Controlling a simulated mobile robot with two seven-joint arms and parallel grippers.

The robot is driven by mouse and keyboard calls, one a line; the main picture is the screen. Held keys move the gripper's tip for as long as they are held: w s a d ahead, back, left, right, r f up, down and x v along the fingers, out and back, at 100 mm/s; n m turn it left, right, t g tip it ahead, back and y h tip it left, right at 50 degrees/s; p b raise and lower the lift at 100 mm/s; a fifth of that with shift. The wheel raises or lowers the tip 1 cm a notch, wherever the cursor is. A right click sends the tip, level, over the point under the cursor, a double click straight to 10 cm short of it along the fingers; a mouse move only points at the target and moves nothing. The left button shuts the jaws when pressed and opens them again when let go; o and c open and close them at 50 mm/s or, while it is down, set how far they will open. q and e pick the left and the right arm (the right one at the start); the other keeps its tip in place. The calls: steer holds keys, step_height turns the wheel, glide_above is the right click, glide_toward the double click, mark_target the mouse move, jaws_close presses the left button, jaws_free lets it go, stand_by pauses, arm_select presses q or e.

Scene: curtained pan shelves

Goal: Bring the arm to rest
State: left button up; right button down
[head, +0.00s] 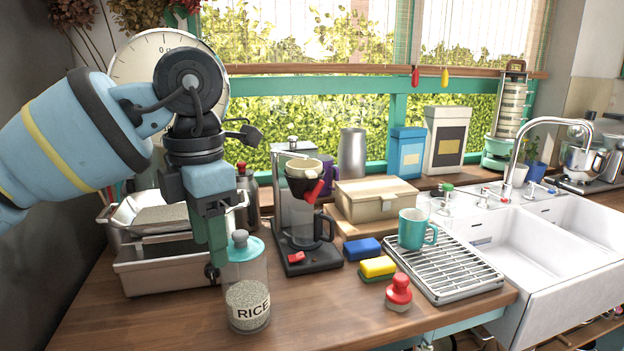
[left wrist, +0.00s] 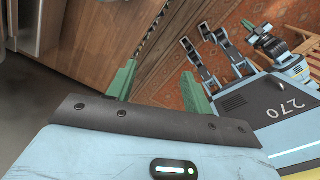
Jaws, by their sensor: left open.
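My left arm comes in from the left in the head view, with its wrist bent so that the gripper (head: 211,270) points down. The fingers hang just left of the rice jar (head: 248,290), above the wooden counter, and hold nothing. From this angle I cannot tell whether they touch the jar. In the left wrist view the green fingers of the left gripper (left wrist: 160,88) stand apart with nothing between them. Parts of my own body show beyond them.
Metal trays (head: 165,268) stand behind the left gripper. A coffee maker (head: 305,225) stands right of the jar. A sponge (head: 378,268), a red-knobbed brush (head: 399,292) and a drying rack (head: 450,268) with a teal mug (head: 412,229) are farther right, before the sink (head: 535,255).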

arm_select(q)
steer(key=s+d+f+n+g+h, duration=0.2)
steer(key=s+d+f+g+h, duration=0.3)
steer(key=d+h, duration=0.45)
steer(key=s+d+f+n+g+h, duration=0.2)
steer(key=s+d+f+n+h, duration=0.15)
steer(key=d+f+h, duration=0.5)
steer(key=w+a+f+n+t+y, duration=0.1)
steer(key=a+f+n+t+y, duration=0.45)
steer(key=f+n+t, duration=0.85)
steer(key=w+a+f+n+t+y, duration=0.1)
steer(key=a+f+n+t+y, duration=0.2)
steer(key=a+f+n+t, duration=1.05)
steer(key=s+a+f+n+g+y, duration=0.2)
steer(key=s+f+n+g, duration=0.3)
steer(key=s, duration=0.6)
steer(key=s+a+f+n+g+y, duration=0.3)
steer(key=s+f+n+g+y, duration=0.2)
steer(key=s+f, duration=0.4)
steer(key=shift+s+a+n+g+p, duration=0.35)
steer(key=shift+s+n+g, duration=0.25)
steer(key=shift+s+g, duration=0.3)
